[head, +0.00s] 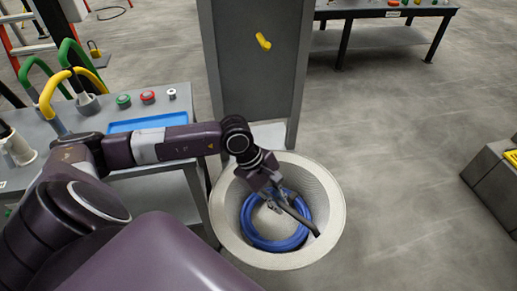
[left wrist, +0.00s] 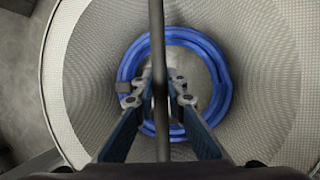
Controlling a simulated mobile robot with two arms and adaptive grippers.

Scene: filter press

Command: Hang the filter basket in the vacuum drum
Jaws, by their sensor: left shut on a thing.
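A large round tapered container with a pale mesh-like wall (head: 332,200) stands open on the floor in the head view. It also fills the left wrist view (left wrist: 265,60). I cannot tell whether it is the filter basket or another bin. A blue coiled ring (head: 253,232) lies inside it, around its bottom. My left gripper (head: 282,203) reaches down into its mouth and is shut on a thin dark bar (head: 304,222). The bar also runs upright through the left wrist view (left wrist: 157,30). Whether it joins the container is unclear. No vacuum drum can be made out for sure. My right gripper is out of view.
A grey cabinet (head: 252,75) with a yellow handle (head: 263,41) stands right behind the container. A grey workbench (head: 180,97) with a blue tray (head: 147,123) is to the left. Another table (head: 385,11) is at the back. The floor to the right is mostly clear.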

